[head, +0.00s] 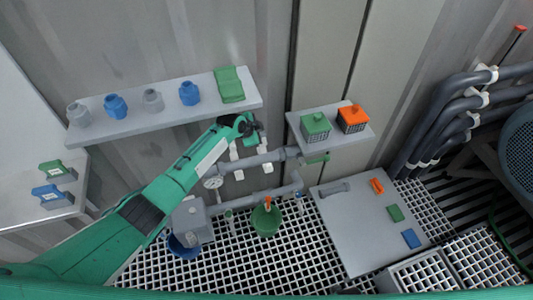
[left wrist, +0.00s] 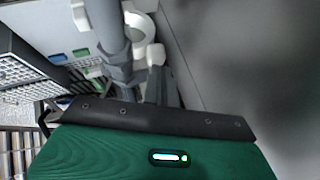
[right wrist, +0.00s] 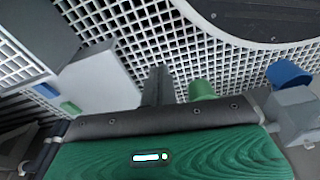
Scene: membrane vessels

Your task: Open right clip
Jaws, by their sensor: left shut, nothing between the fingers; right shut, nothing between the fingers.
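White clips sit along the grey pipe assembly below the wall shelf; in the head view one white clip (head: 234,153) shows left of my left gripper and another white clip (head: 264,147) just below it to the right. My left gripper (head: 254,138) is shut and empty close to the pipe. In the left wrist view, its shut fingers (left wrist: 157,72) are beside a curved white clip part (left wrist: 138,22) at the grey pipe (left wrist: 112,45). I cannot tell whether they touch. My right gripper (right wrist: 158,82) is shut and empty above the grating, outside the head view.
A small shelf (head: 300,130) holds a green and an orange box. A green bucket (head: 266,222) and a blue bucket (head: 183,248) stand below. A grey panel (head: 360,235) lies right.

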